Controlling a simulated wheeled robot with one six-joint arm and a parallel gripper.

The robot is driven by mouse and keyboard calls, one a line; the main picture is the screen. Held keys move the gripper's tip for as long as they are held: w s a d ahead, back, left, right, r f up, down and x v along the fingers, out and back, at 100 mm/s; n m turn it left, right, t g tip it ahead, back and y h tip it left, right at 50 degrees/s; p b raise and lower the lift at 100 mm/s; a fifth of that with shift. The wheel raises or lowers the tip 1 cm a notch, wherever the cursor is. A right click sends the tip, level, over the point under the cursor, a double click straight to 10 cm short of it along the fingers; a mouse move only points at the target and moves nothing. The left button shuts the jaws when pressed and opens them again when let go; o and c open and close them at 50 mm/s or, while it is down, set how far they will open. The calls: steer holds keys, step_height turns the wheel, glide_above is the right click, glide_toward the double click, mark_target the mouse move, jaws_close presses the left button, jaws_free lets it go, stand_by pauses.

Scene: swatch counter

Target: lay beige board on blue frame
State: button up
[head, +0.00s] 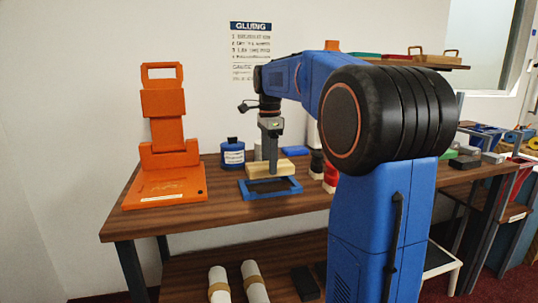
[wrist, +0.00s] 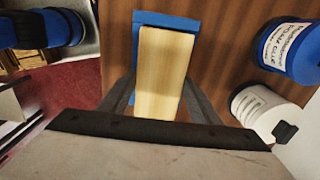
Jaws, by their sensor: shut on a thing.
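The beige board (head: 259,169) is a thick pale block. The blue frame (head: 289,192) lies on the wooden counter with a dark inside. The board is over the frame's back part in the head view; whether they touch I cannot tell. In the wrist view the board (wrist: 161,70) runs lengthwise between my gripper's fingers (wrist: 155,95) and covers most of the frame. Blue of the frame (wrist: 165,20) shows beyond the board's end and along its side.
An orange stand (head: 165,185) is on the left of the counter (head: 222,207). A blue glue jar (head: 232,153) stands behind the frame, and red and white containers (head: 329,178) to its right. A white jar (wrist: 262,108) is close on the right in the wrist view. The counter's front is clear.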

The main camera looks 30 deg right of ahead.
steer(key=shift+f, duration=2)
steer(key=shift+f, duration=0.6)
stand_by(0.8)
steer(key=o, duration=1.2)
step_height(320, 180, up, 17)
steer(key=shift+r, duration=0.2)
steer(key=s+a+f+n+t, duration=0.1)
steer(key=s+a+f+n, duration=0.45)
steer(key=s, duration=0.25)
steer(key=s+a+f+n+t, duration=0.1)
steer(key=s+a+f+n, duration=0.4)
steer(key=s+f, duration=0.15)
steer(key=s+a+f+n+t, duration=0.1)
steer(key=s+f+n, duration=0.2)
steer(key=s+f, duration=0.2)
steer(key=s+a+f+n+t, duration=0.1)
steer(key=s+a+f+n, duration=0.1)
steer(key=s+f+n, duration=0.2)
steer(key=s+a+f+n, duration=0.2)
steer(key=s+f, duration=0.4)
steer(key=f, duration=0.3)
steer(key=shift+s+a+f+n+t, duration=0.15)
steer(key=shift+s+f+n+t, duration=0.2)
steer(key=shift+n, duration=0.5)
